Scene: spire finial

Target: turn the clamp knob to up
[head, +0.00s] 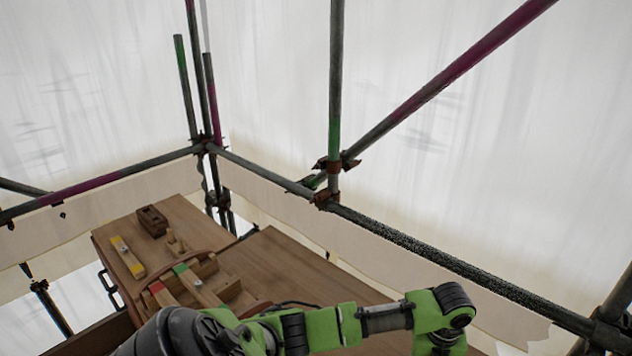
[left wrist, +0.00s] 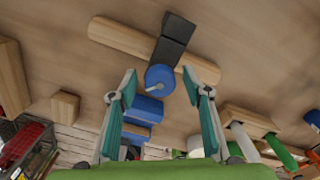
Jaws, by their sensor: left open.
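In the left wrist view, a round blue knob (left wrist: 160,78) with a small dark centre sits at the end of a dark block (left wrist: 173,40). I take it to be the clamp knob, but cannot read which way it is turned. The dark block crosses a pale wooden bar (left wrist: 120,37). My left gripper (left wrist: 159,72) is open, with its two teal fingers on either side of the knob and a gap on both sides. A blue block (left wrist: 146,107) shows below the knob, between the fingers. My right gripper is in neither view.
In the head view, a wooden bench (head: 268,262) holds a dark brown block (head: 152,221) and a yellow-ended bar (head: 128,257). Scaffold poles (head: 420,250) run behind it. In the left wrist view, a small wooden block (left wrist: 65,105) and a dark crate (left wrist: 28,145) are at left.

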